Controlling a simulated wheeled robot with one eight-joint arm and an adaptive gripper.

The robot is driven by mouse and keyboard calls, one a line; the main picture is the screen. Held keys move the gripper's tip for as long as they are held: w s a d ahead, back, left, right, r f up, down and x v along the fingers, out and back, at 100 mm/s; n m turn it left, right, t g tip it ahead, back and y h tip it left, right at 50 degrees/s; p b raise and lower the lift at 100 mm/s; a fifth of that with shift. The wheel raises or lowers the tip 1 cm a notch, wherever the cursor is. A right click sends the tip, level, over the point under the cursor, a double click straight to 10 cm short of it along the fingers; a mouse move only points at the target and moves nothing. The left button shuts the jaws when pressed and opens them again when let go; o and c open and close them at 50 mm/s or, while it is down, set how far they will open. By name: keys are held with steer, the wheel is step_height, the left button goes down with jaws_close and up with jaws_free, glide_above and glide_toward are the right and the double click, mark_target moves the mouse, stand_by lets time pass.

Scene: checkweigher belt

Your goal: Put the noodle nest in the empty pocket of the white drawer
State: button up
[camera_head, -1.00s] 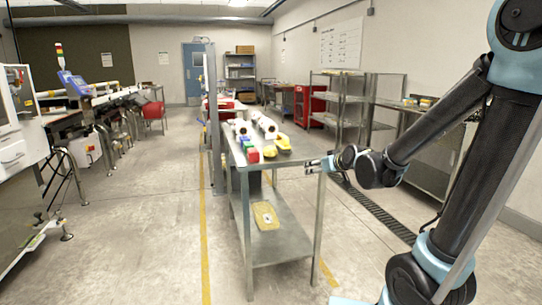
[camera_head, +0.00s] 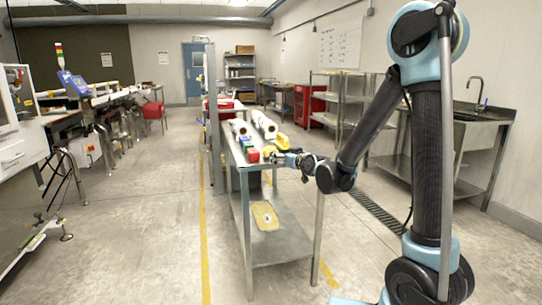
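My gripper (camera_head: 275,156) is at the near right part of a steel table's top. It is close to the red block (camera_head: 253,155) and in front of a yellow object (camera_head: 281,142), partly covering it. It is too small to tell whether its fingers are open or shut, or whether it touches anything. I cannot pick out a noodle nest or a white drawer with pockets in this view.
The steel table (camera_head: 283,243) has a lower shelf with a flat tan packet (camera_head: 265,216). Green and blue blocks and white rolls (camera_head: 264,124) stand on its top. Machines line the left; a sink bench (camera_head: 480,113) is at right. The floor left of the table is clear.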

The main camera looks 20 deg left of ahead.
steer(key=x, duration=1.2)
steer(key=shift+w+a, duration=0.1)
steer(key=shift+w, duration=0.15)
steer(key=c, duration=1)
